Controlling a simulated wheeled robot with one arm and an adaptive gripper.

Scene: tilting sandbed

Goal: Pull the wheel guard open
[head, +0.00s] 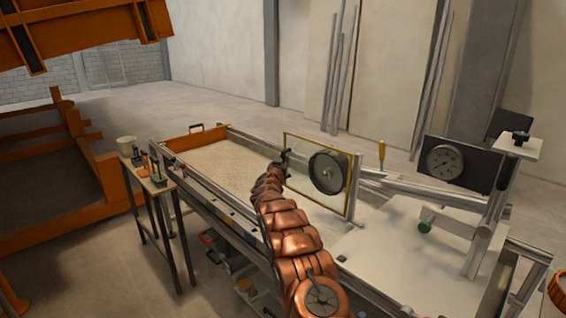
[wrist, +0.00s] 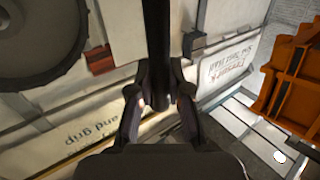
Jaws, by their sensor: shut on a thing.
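The wheel guard (head: 353,186) is a clear panel with a yellow frame, upright across the sandbed in the head view. A dark round wheel (head: 328,172) shows at the panel; it fills the upper left of the wrist view (wrist: 40,38). My gripper (head: 284,158) is at the left part of the guard. In the wrist view my gripper (wrist: 160,98) is shut on a dark upright bar (wrist: 160,40), which appears to be the guard's handle. The fingers hide the bar's gripped part. I cannot tell how far the guard stands open.
The sand-filled bed (head: 220,160) lies left of the guard, with an orange end wall (head: 192,145). A dial gauge (head: 445,162) stands at the right, above a white plate (head: 385,255). A small tool table (head: 158,184) stands at the left. Open floor lies behind the bed.

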